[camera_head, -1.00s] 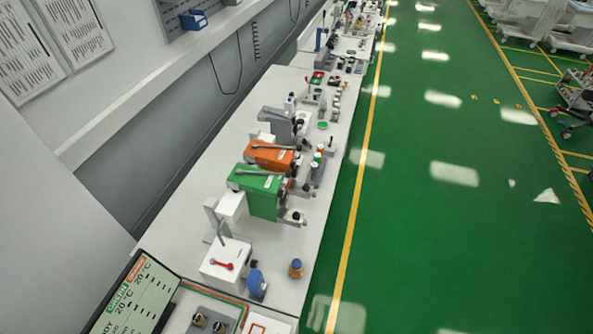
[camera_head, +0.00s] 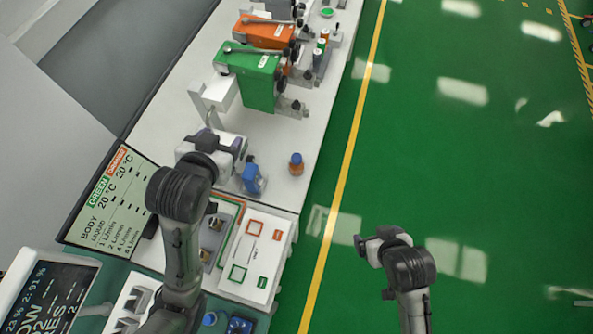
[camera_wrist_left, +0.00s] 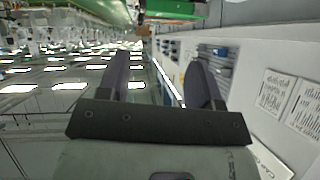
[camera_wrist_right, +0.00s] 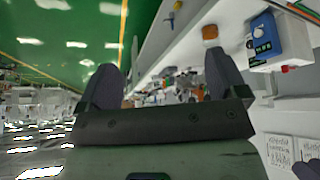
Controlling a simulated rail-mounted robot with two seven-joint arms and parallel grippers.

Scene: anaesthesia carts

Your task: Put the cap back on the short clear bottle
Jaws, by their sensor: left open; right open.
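I cannot make out a short clear bottle or its loose cap in any view. A small amber bottle with a blue top (camera_head: 296,164) stands on the white bench near its right edge. My left gripper (camera_head: 225,145) is over the bench, left of that bottle, partly hidden behind my own wrist; its fingers are apart and empty in the left wrist view (camera_wrist_left: 160,78). My right gripper (camera_head: 368,246) hangs over the green floor, right of the bench; its fingers are apart and empty in the right wrist view (camera_wrist_right: 160,78).
A blue device (camera_head: 252,177) stands beside the amber bottle. Green (camera_head: 252,72) and orange (camera_head: 265,33) machines stand further up the bench. Small blue items (camera_head: 240,325) lie at the bottom.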

